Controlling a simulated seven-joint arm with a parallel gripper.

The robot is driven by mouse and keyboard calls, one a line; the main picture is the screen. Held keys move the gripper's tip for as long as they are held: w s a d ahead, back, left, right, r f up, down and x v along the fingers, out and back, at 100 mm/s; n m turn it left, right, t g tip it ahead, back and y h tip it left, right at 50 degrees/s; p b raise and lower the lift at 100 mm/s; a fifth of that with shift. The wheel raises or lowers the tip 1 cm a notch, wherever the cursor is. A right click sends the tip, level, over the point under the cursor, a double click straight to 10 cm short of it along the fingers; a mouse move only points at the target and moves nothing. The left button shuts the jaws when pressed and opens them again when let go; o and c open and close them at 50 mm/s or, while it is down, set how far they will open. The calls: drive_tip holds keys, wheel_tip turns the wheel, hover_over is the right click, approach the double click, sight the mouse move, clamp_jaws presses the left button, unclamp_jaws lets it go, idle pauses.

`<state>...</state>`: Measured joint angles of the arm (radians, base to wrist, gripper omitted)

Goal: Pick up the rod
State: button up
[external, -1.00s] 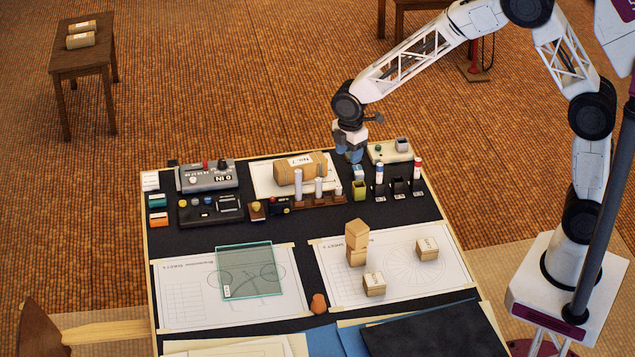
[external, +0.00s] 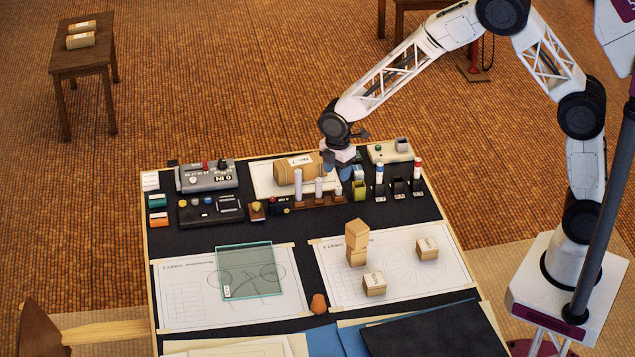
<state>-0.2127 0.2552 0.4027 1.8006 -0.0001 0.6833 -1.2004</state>
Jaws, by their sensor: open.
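Several pale upright rods stand in a low brown wooden rack (external: 308,202) near the back middle of the board; I cannot tell which one the task means. The left tall rod (external: 297,188) and the middle tall rod (external: 318,187) stick up clearly. A shorter rod (external: 338,189) stands at the right end. My gripper (external: 345,174) points down with bluish fingers, just above and behind the rack's right end. It is open, and nothing shows held. The exact gap between the fingers and the short rod is hard to see.
A wooden cylinder (external: 294,170) lies left of my gripper. Stacked wooden blocks (external: 357,243), a glass sheet (external: 250,270) and drawings lie nearer the front.

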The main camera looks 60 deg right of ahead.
sight(338, 188)
drive_tip(key=shift+f, duration=0.45)
drive_tip(key=shift+s+d+f, duration=0.1)
drive_tip(key=shift+f, duration=2.5)
clamp_jaws()
